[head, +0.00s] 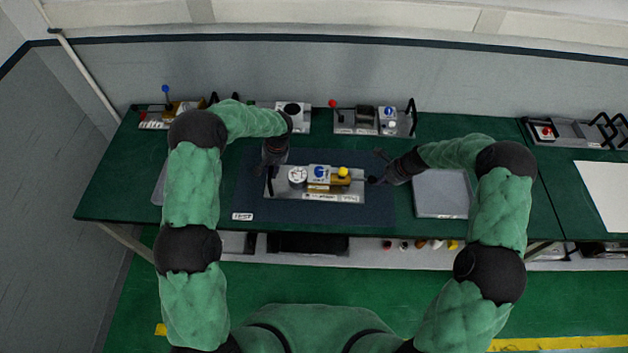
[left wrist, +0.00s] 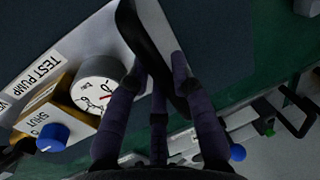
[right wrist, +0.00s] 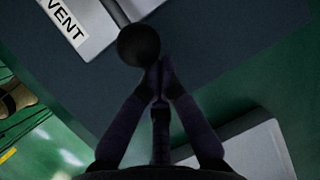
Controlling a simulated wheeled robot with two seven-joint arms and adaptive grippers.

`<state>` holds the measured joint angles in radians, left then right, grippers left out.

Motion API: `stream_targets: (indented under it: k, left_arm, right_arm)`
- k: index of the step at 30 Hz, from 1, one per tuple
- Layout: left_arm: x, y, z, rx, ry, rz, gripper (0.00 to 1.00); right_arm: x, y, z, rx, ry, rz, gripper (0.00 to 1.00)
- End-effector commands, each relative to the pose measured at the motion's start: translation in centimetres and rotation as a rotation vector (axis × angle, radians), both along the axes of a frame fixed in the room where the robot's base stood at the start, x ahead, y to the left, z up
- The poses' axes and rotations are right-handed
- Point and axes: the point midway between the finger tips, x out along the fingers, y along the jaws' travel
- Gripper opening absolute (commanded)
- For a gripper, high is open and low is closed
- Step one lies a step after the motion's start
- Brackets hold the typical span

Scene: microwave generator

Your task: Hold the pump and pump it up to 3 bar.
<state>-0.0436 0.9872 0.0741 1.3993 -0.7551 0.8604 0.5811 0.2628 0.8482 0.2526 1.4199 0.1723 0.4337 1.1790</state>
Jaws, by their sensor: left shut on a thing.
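The test pump (head: 325,196) is a grey plate on the dark mat, with a white round gauge (head: 297,177), a blue knob (head: 319,172) and a yellow knob (head: 344,172). In the left wrist view, the gauge (left wrist: 97,84) has a red needle; I cannot read its value. The blue knob (left wrist: 52,138) sits by a "SHUT" label. My left gripper (head: 269,178) is shut on the black handle (left wrist: 133,35) at the pump's left end. My right gripper (right wrist: 157,72) has its fingertips together beside the black ball (right wrist: 138,45) of the lever at the "VENT" end. Contact is unclear.
A grey tray (head: 441,195) lies right of the mat (head: 262,207), close under my right arm. Several other devices stand along the back edge, including one with a red-tipped lever (head: 333,104).

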Motion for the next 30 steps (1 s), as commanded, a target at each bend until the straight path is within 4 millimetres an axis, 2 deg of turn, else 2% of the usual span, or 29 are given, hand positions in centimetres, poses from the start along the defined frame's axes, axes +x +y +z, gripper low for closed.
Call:
stream_targets:
  k: [1,10,22,30]
  left_arm:
    - [-0.6,-0.3,-0.7,-0.003,0.015,-0.003,0.00]
    - [-0.6,-0.3,-0.7,-0.003,0.014,-0.003,0.00]
    - [-0.6,-0.3,-0.7,-0.003,0.014,-0.003,0.00]
    - [-0.5,-0.3,-0.7,-0.003,0.013,-0.004,0.00]
  right_arm:
    - [0.0,0.2,0.0,0.001,0.000,0.001,0.00]
    - [0.0,1.5,0.0,0.002,0.002,0.003,0.00]
    - [0.0,1.8,0.0,0.002,0.001,0.002,0.00]
    - [0.0,3.1,0.0,0.001,0.000,0.002,0.00]
